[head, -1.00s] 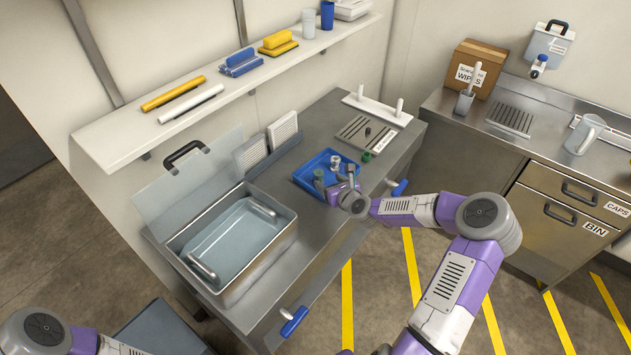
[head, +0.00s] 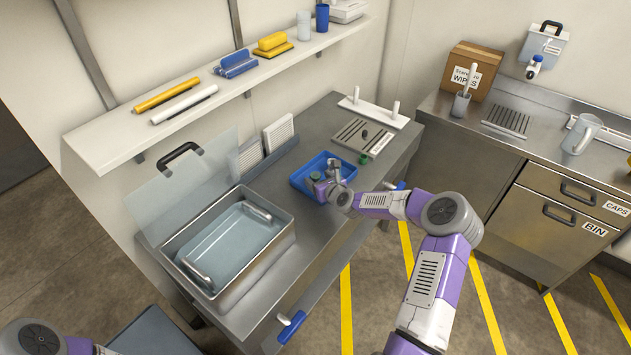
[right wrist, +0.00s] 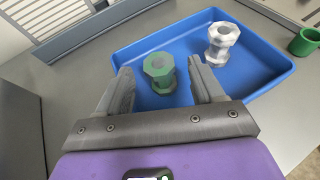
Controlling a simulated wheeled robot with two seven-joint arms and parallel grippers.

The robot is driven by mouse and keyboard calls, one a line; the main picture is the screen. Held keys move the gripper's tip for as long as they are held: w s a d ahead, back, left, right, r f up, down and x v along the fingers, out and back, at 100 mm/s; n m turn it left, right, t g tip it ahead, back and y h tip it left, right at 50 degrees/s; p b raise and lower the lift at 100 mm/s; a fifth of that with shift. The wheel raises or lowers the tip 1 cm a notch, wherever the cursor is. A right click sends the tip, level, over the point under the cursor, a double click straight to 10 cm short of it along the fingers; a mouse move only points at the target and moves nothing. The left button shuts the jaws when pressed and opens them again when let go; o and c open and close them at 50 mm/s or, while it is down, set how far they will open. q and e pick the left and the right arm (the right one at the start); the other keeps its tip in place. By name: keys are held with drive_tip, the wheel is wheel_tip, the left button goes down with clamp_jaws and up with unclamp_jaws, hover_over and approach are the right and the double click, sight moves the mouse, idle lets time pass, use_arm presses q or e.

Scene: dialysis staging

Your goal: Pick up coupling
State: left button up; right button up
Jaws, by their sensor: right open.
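A green, flanged coupling (right wrist: 160,70) stands upright in the blue tray (right wrist: 133,49). In the right wrist view it shows between the fingers of my right gripper (right wrist: 161,66), which is open and holds nothing. I cannot tell whether a finger touches it. A grey-white coupling (right wrist: 222,40) of similar shape stands farther right in the tray, outside the fingers. In the head view my right gripper (head: 327,183) is over the tray (head: 299,177) and partly hides the green coupling. My left arm shows at the lower left of the head view, its gripper out of view.
A green cup-like part (right wrist: 304,41) stands on the counter just outside the tray. A slotted plate (head: 362,135) and a white rack with pegs (head: 374,112) lie behind. A metal basin (head: 285,247) stands left of the tray, under a wall shelf (head: 225,88).

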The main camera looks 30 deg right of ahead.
drive_tip(key=c, duration=1.1)
drive_tip(key=shift+r, duration=0.1)
